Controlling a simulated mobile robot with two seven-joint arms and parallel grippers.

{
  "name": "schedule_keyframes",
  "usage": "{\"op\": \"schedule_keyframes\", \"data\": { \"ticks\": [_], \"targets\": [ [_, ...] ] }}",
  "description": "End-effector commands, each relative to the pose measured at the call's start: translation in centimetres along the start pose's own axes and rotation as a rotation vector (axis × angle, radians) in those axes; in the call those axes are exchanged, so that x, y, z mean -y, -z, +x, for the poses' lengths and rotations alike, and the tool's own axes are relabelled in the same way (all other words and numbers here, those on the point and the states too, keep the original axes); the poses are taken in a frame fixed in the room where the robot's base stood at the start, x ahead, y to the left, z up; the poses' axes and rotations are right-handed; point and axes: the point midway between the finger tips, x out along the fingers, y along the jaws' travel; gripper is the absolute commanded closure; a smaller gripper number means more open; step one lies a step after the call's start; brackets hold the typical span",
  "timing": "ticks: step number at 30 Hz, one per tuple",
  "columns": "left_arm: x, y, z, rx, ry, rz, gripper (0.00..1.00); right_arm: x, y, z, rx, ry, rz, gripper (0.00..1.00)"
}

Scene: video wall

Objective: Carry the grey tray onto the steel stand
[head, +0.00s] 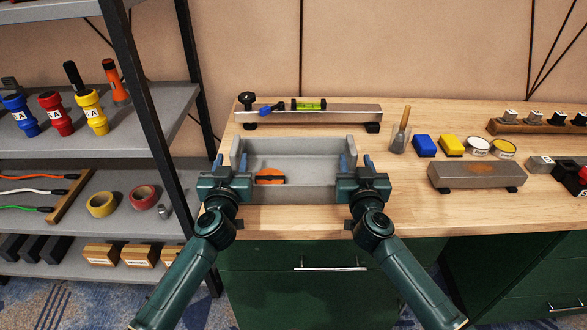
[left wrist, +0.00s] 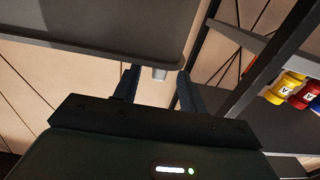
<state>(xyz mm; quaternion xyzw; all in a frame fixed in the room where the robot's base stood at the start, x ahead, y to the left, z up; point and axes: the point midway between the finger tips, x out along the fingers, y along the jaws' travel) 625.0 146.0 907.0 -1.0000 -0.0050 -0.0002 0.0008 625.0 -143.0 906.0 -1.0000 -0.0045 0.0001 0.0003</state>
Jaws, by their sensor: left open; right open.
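The grey tray (head: 300,152) lies level at the front of the wooden worktop, with an orange-and-black item (head: 270,176) inside near its front left. My left gripper (head: 226,163) is open at the tray's left end. My right gripper (head: 355,164) is open at its right end. In the left wrist view a small grey piece (left wrist: 160,73) shows between the open left fingers (left wrist: 156,84); contact cannot be told. A long steel stand (head: 335,115) on black feet is behind the tray. A second low grey block on feet (head: 475,177) stands to the right.
A black knob (head: 246,99), a blue item (head: 271,110) and a green level (head: 309,104) are on the rear stand. A brush (head: 400,132), blue and yellow blocks and tins stand to the right. A shelf rack (head: 155,105) rises close on the left.

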Motion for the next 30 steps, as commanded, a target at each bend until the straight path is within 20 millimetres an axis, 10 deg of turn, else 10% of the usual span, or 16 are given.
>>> {"op": "schedule_keyframes", "data": {
  "ticks": [12, 30],
  "targets": [
    [0.0, 0.0, 5.6, 0.000, 0.000, -0.002, 0.58, 0.0, 0.1, 5.6, -0.001, -0.001, 0.000, 0.58],
    [0.0, 0.0, 6.1, 0.001, -0.001, -0.001, 0.73, 0.0, 0.0, 6.1, 0.000, 0.000, 0.000, 0.73]
  ]
}}
